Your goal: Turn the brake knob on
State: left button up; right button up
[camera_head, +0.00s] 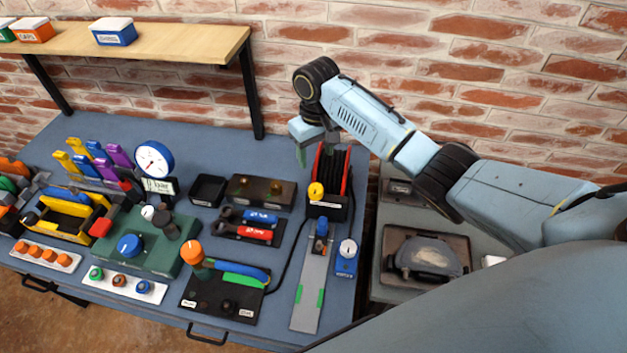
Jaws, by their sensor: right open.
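A yellow knob (316,190) sits on the front of a black and red cable reel (340,168) at the back right of the blue bench. It may be the brake knob; its label is too small to read, and I cannot tell its setting. My right arm reaches in from the right. Its gripper (301,150) is open, hanging just left of the reel's upper part, above and behind the yellow knob and apart from it. The arm's wrist partly covers the fingers. My left gripper is not in view.
A green unit with a blue knob (130,245), a pressure gauge (153,160), and a black board with an orange knob (192,252) crowd the bench. A grey rail (312,280) lies in front of the reel. A wooden shelf (180,44) hangs at back left. A brick wall stands behind.

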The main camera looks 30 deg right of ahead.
aim_at(316, 188)
notch_tip(316, 188, down, 12)
jog(key=shift+s+f+b, duration=0.1)
jog(key=shift+f+b, duration=0.15)
jog(key=shift+b, duration=0.1)
jog(key=shift+c, duration=0.2)
jog(key=c, duration=1)
